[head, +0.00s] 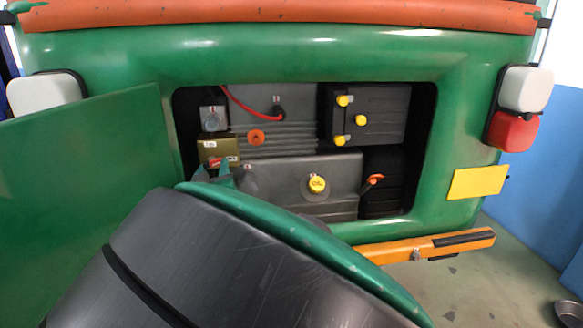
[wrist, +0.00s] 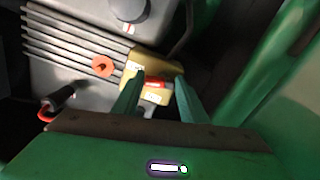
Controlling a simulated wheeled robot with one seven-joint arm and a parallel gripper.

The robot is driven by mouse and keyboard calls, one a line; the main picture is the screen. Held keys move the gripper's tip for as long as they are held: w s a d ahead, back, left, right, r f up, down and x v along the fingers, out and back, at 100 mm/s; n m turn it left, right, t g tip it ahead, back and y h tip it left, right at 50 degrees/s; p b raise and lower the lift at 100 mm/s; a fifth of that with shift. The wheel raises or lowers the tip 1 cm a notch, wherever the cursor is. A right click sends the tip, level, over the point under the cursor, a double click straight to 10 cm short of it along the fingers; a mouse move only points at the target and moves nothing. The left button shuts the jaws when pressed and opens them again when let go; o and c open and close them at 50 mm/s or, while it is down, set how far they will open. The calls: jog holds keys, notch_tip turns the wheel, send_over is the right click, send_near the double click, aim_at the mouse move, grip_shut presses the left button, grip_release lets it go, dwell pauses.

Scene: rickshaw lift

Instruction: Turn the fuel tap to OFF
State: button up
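The fuel tap appears to be the red lever (head: 231,160) on a brass-coloured block (head: 209,144) at the left of the engine bay. In the wrist view the red lever (wrist: 154,84) lies across the lower part of the block (wrist: 165,60), between my two green fingers. My gripper (head: 213,171) is at the block's lower edge in the head view. In the wrist view my gripper (wrist: 159,75) has its fingers apart, one on each side of the lever. I cannot tell whether either finger touches it. The block's markings are too small to read.
Near the block are an orange knob (head: 256,137), a black cap with a red cable (head: 278,113) and a grey round part (wrist: 128,9). A yellow oil cap (head: 317,184) and orange handle (head: 375,180) lie further right. The open green door (head: 85,170) stands at the left.

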jog(key=shift+f+m, duration=0.1)
jog(key=shift+m, duration=1.5)
jog(key=o, duration=0.8)
jog(key=shift+c, duration=0.2)
jog(key=shift+s, duration=0.1)
